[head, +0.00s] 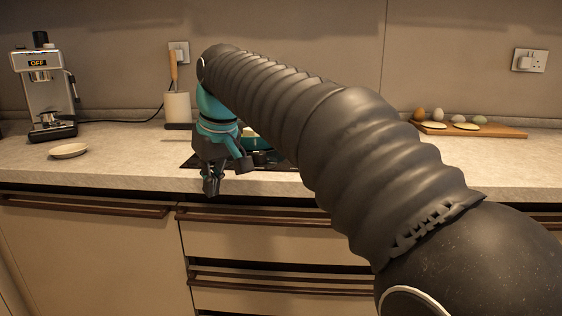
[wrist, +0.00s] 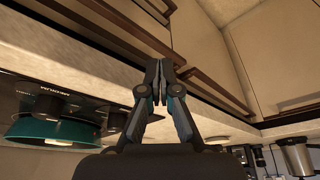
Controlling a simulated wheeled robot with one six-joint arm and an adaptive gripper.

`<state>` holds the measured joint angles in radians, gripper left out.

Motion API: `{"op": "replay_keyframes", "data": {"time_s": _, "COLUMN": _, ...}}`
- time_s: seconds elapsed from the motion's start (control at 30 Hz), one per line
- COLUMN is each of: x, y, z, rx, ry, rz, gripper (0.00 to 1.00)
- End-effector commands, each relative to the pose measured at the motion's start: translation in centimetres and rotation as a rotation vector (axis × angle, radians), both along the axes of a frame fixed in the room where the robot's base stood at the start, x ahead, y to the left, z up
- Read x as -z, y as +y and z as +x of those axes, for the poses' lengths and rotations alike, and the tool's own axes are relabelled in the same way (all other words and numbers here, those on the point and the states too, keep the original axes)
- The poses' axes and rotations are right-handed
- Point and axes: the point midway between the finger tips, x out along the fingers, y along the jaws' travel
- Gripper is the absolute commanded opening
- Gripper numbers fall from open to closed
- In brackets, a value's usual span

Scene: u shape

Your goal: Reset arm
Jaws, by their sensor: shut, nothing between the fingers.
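My gripper (head: 211,185) hangs at the front edge of the counter in the head view, pointing down, at the end of my dark ribbed arm. It is shut and empty. In the wrist view the gripper (wrist: 157,85) shows with its two fingers together and nothing between them. Behind it lies a dark hob (head: 190,162), partly hidden by my gripper and arm. A teal pan or pot (wrist: 45,130) shows on the hob in the wrist view. In the head view my arm hides most of it.
A coffee machine (head: 45,92) and a small plate (head: 69,151) stand on the left of the counter (head: 120,165). A board (head: 480,130) with several eggs or similar items lies at the back right. Drawers with dark handles (head: 270,219) are below the counter.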

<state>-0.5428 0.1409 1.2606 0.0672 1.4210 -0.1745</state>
Motion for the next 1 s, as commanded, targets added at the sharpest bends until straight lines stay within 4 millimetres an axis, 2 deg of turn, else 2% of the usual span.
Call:
{"op": "replay_keyframes", "data": {"time_s": 0.17, "x": 4.0, "y": -4.7, "z": -1.5, "rx": 0.122, "ry": -0.009, "rz": 0.009, "gripper": 0.00}}
{"op": "replay_keyframes", "data": {"time_s": 0.37, "x": 8.5, "y": -11.1, "z": -4.8, "rx": 0.264, "ry": -0.029, "rz": 0.020, "gripper": 0.00}}
{"op": "replay_keyframes", "data": {"time_s": 0.6, "x": 14.5, "y": -19.1, "z": -11.2, "rx": 0.435, "ry": -0.055, "rz": 0.030, "gripper": 0.00}}
{"op": "replay_keyframes", "data": {"time_s": 0.8, "x": 19.2, "y": -24.5, "z": -17.4, "rx": 0.559, "ry": -0.076, "rz": 0.027, "gripper": 0.00}}
{"op": "replay_keyframes", "data": {"time_s": 0.9, "x": 20.6, "y": -26.4, "z": -20.1, "rx": 0.613, "ry": -0.083, "rz": 0.024, "gripper": 0.00}}
{"op": "replay_keyframes", "data": {"time_s": 1.0, "x": 20.7, "y": -27.6, "z": -21.5, "rx": 0.658, "ry": -0.110, "rz": 0.033, "gripper": 0.00}}
